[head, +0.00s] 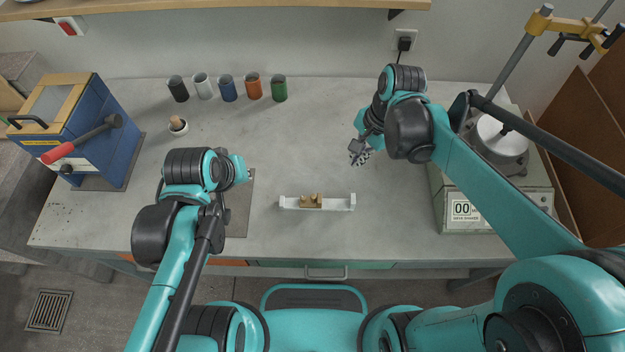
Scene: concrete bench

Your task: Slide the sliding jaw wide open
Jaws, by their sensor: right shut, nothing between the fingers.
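A small pale rail (335,203) with an upright plate at each end lies on the bench, in the middle of the head view. A brass-coloured piece (311,201) sits on it, a little left of the rail's middle. Its parts look close together; I cannot tell which one is the sliding jaw. My right gripper (360,154) is shut and empty above the bench, up and to the right of the rail, apart from it.
A blue box (90,130) with a red-handled lever stands at the left. Several coloured cups (228,88) line the back. A dark mat (238,205) lies left of the rail. The bench behind the rail is clear.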

